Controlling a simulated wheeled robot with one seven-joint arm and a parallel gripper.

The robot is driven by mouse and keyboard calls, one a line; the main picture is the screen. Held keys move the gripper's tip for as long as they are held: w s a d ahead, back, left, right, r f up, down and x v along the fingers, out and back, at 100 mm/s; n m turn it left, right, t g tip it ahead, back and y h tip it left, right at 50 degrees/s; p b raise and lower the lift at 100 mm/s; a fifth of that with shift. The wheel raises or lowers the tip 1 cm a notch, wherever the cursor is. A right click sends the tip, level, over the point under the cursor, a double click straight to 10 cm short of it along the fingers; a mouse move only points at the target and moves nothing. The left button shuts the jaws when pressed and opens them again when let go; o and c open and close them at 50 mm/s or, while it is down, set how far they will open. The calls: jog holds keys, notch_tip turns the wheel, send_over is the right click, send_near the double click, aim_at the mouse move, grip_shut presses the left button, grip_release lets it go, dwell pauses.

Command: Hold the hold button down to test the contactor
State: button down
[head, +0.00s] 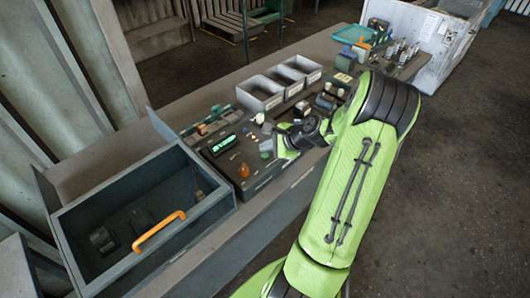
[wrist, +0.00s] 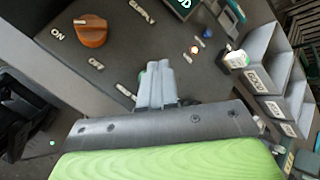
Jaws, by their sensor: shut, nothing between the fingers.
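The dark control panel (head: 255,178) stands on the bench, with a lit green display (head: 223,143) and an orange knob (head: 243,171). In the wrist view the orange knob (wrist: 92,32) sits beside ON and OFF labels. My gripper (head: 279,147) is over the panel's right part, fingers shut and empty. In the wrist view my gripper (wrist: 157,68) points at the panel face. A small green sliver (wrist: 142,76) shows beside the fingertips, perhaps part of a button. The fingers hide most of it, so I cannot tell whether they touch or press it. The hold button is not clearly identifiable.
An open drawer-like bin (head: 75,210) with an orange handle (head: 158,231) lies left of the panel. Pale labelled bins (head: 262,92) stand behind the panel; in the wrist view they are at the right (wrist: 262,75). Small parts crowd the bench on the right.

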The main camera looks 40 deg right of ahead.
aim_at(267, 157)
jog(key=shift+f, duration=0.1)
notch_tip(267, 157, up, 5)
jog(key=p, duration=0.5)
dwell(0.3)
